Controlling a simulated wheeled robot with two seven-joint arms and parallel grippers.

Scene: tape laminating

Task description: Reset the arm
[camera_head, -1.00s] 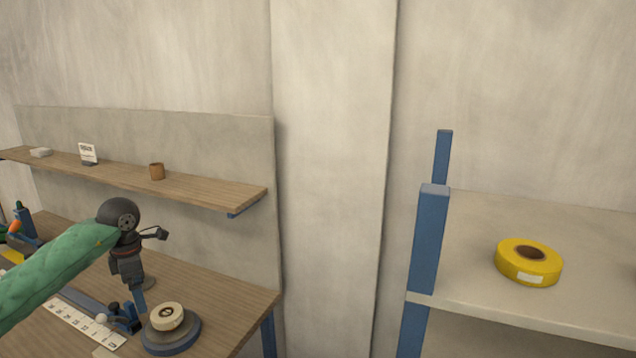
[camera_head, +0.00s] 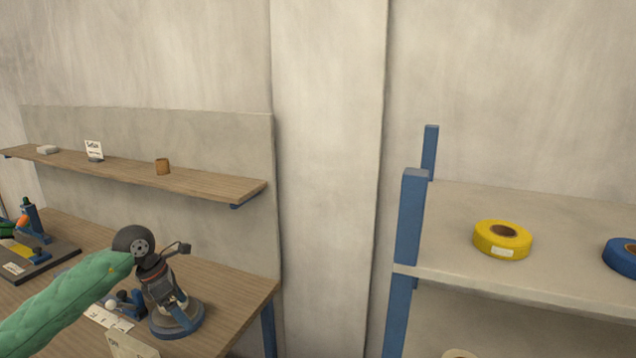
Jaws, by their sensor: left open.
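My left arm, in a green sleeve, comes in from the lower left. My left gripper (camera_head: 181,314) is open and points down over the round blue-grey stand (camera_head: 190,331) at the front of the wooden bench. The gripper covers most of the stand's top, so the pale roll there is mostly hidden. I cannot tell whether the fingers touch it. My right gripper is out of view.
At right, a rack shelf (camera_head: 455,265) holds a yellow tape roll (camera_head: 502,240) and a blue roll (camera_head: 622,257).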

